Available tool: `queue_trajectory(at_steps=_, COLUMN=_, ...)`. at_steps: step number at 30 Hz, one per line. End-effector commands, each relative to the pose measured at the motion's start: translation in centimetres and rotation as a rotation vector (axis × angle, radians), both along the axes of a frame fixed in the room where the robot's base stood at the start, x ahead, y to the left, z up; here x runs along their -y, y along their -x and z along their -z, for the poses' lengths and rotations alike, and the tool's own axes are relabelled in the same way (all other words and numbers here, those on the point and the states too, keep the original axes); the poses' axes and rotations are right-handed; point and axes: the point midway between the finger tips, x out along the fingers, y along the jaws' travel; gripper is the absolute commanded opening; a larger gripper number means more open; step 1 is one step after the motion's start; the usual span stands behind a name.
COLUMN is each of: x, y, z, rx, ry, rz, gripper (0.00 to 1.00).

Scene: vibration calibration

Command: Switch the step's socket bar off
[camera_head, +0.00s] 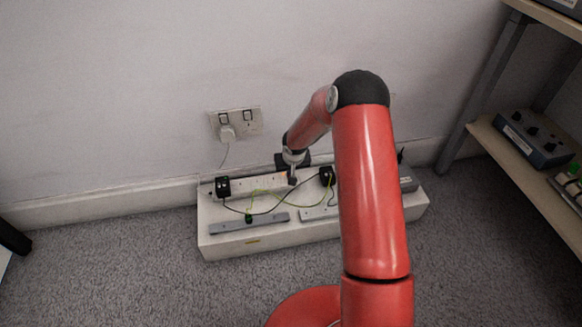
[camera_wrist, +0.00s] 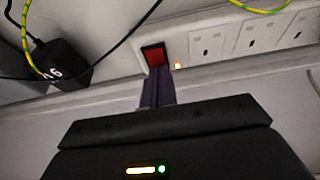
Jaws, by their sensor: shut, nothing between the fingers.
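The white socket bar (camera_head: 253,184) lies along the back of the low white step (camera_head: 222,246). In the wrist view the bar (camera_wrist: 225,42) shows several sockets, a red rocker switch (camera_wrist: 154,55) in a dark frame at its end, and a small lit orange lamp (camera_wrist: 178,66) beside the switch. My gripper (camera_head: 292,181) is over the bar in the head view. In the wrist view my gripper (camera_wrist: 156,74) is shut and empty, its fingertips at the lower edge of the switch. I cannot tell whether they touch it. The fingertips cover part of the switch's lower edge.
A black adapter (camera_wrist: 62,62) with a green-yellow cable stands beside the bar. Black boxes (camera_head: 222,187) and grey strips (camera_head: 250,224) lie on the step with loose cables. A wall socket (camera_head: 236,122) holds a white plug. A shelf (camera_head: 525,160) stands at right.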

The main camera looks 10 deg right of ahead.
Motion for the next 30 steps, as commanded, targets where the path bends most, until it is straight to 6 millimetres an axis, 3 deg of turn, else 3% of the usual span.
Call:
queue_trajectory(at_steps=20, x=0.0, y=-0.2, z=0.3, rx=-0.034, ry=0.002, rz=0.001, gripper=0.0)
queue_trajectory(at_steps=30, x=0.0, y=1.1, z=0.5, rx=-0.036, ry=0.003, rz=0.001, gripper=0.0)
